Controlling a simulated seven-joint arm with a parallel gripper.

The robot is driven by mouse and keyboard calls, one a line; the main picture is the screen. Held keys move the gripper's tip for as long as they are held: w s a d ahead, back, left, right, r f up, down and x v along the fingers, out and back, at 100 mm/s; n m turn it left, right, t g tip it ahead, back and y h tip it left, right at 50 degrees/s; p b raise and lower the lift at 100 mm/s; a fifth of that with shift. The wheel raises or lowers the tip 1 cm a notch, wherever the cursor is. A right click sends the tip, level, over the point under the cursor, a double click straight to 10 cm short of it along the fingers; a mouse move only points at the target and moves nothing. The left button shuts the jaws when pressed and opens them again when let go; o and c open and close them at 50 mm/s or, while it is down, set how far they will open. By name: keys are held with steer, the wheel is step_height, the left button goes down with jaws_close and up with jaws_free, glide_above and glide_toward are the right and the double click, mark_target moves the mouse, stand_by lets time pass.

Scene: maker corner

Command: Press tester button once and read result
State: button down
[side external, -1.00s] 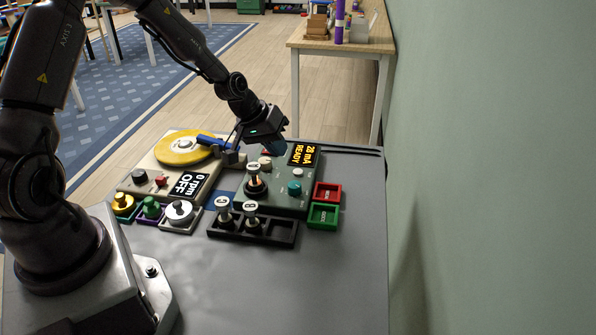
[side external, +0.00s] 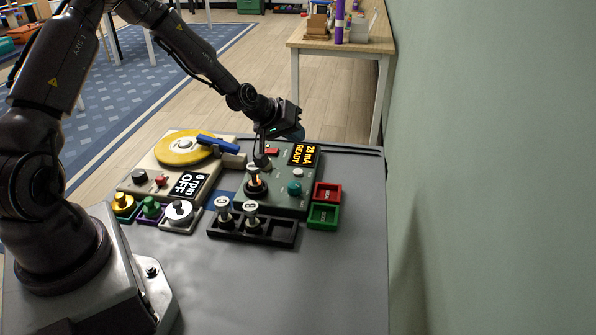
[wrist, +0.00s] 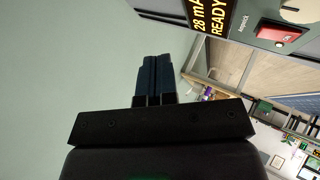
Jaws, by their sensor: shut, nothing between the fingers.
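The green-grey tester (side external: 277,195) stands on the grey table. Its amber display (side external: 305,155) reads "28 mA READY"; the same display (wrist: 208,12) shows in the wrist view. A small white button (side external: 298,173) and a teal knob (side external: 294,188) sit below the display. A part glowing orange (side external: 257,182) stands upright in the tester's socket; its top label is partly hidden. A red switch (wrist: 278,32) is on the tester's panel. My gripper (side external: 293,134) is above the tester's far edge, apart from the button. Its blue fingers (wrist: 156,62) are together and empty.
A black rack (side external: 270,232) in front holds two labelled parts. Red (side external: 328,187) and green (side external: 323,222) bins stand right of the tester. A machine with a yellow disc (side external: 170,150), reading "0 rpm OFF", stands to the left. The table's front is clear.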

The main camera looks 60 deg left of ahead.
mark_target(296, 170)
steer(key=shift+f, duration=3.35)
steer(key=shift+f, duration=0.4)
steer(key=shift+f, duration=0.45)
steer(key=shift+r, duration=0.85)
steer(key=shift+r, duration=0.1)
steer(key=shift+r, duration=2.45)
